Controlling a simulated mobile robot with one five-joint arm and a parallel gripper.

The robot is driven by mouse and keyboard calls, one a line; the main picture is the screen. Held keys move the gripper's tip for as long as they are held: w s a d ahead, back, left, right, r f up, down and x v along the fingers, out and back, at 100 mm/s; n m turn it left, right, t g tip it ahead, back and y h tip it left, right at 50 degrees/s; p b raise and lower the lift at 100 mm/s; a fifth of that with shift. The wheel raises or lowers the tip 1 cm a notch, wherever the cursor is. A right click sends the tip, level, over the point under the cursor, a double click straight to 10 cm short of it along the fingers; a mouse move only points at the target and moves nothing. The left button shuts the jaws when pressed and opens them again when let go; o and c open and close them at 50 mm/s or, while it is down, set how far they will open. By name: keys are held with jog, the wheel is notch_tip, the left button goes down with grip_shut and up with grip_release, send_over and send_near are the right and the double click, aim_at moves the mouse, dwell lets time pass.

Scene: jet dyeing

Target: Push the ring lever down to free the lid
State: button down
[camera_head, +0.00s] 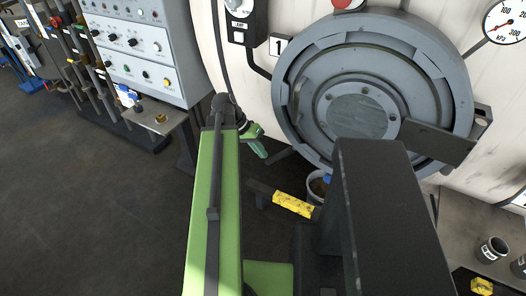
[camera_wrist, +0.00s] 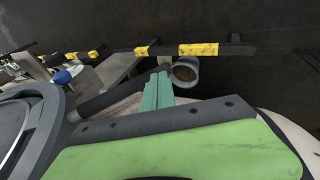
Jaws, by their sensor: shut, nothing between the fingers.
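The round grey lid (camera_head: 362,112) sits inside a heavy grey locking ring (camera_head: 287,98) on the front of the white vessel. A dark bar, apparently the ring lever (camera_head: 281,154), sticks out from the ring's lower left side. It also shows in the wrist view (camera_wrist: 112,95), running from the ring toward my fingers. My gripper (camera_head: 261,150) is shut and empty, left of the ring at the bar's outer end. Its green fingers also show in the wrist view (camera_wrist: 157,82). I cannot tell whether they touch the bar.
A dark hinge arm (camera_head: 436,140) crosses the lid's right side. A bucket (camera_head: 318,184) stands below the lid, near a yellow-and-black rail (camera_head: 293,205). A control cabinet (camera_head: 140,45) and a small bench (camera_head: 160,121) stand at left. The dark floor (camera_head: 90,220) at lower left is clear.

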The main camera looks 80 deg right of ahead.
jog(key=w+d+r+p, duration=0.1)
jog(key=w+r+p, duration=0.5)
jog(key=w, duration=0.3)
jog(key=shift+w+d+r, duration=0.15)
jog(key=shift+d+r, duration=0.2)
jog(key=shift+r, duration=0.35)
